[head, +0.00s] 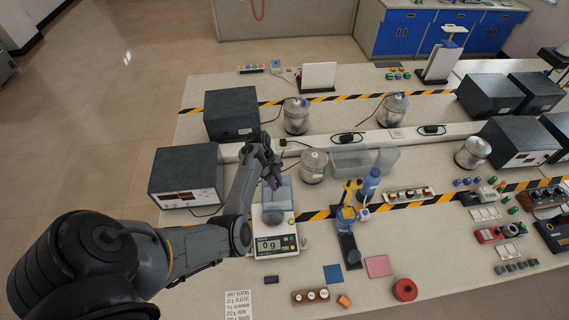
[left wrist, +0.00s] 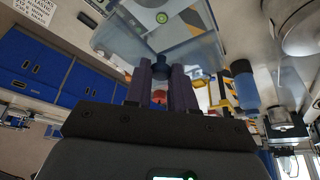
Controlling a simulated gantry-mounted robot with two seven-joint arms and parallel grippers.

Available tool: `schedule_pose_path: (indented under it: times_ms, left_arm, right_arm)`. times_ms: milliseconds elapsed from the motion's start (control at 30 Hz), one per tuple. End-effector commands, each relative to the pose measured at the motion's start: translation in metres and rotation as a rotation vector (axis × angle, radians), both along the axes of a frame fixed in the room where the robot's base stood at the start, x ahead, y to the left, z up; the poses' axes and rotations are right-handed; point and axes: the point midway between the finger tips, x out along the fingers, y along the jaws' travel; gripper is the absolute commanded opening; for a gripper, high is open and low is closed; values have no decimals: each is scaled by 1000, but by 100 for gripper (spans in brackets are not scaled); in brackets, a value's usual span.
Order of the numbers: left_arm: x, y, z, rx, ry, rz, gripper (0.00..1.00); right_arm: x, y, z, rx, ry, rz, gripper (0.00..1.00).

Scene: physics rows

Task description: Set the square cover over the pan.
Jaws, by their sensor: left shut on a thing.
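The square clear cover (head: 283,198) is a see-through bluish box. My left gripper (head: 273,181) is shut on the knob on its top; in the left wrist view the dark fingers (left wrist: 161,85) close on both sides of the dark blue knob (left wrist: 161,66), with the clear cover (left wrist: 120,38) beyond. The cover is at the balance's pan (head: 272,216), partly overlapping it in the head view. I cannot tell whether its lower edge touches the balance. The white balance (head: 263,250) shows 0 g. My right gripper is out of view.
A blue and yellow stand (head: 347,218) is close to the right of the balance. A steel pot (head: 314,166) and a clear tray (head: 350,161) stand behind. A dark box unit (head: 186,176) is at the left. The table front holds a block rack (head: 311,295) and a red round pot (head: 404,289).

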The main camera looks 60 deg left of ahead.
Motion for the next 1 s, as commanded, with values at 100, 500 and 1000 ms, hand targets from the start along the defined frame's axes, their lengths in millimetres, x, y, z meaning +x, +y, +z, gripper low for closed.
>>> schedule_pose_path:
  times_ms: [100, 500, 1000]
  left_arm:
    - [-16, -9, -16, -1, -1, 30, 0]
    - [-30, -18, -44, 2, -2, 59, 0]
    - [-29, -18, -90, 2, -4, 58, 0]
  right_arm:
    - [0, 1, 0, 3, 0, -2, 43]
    - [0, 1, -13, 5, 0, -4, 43]
    - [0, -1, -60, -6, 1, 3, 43]
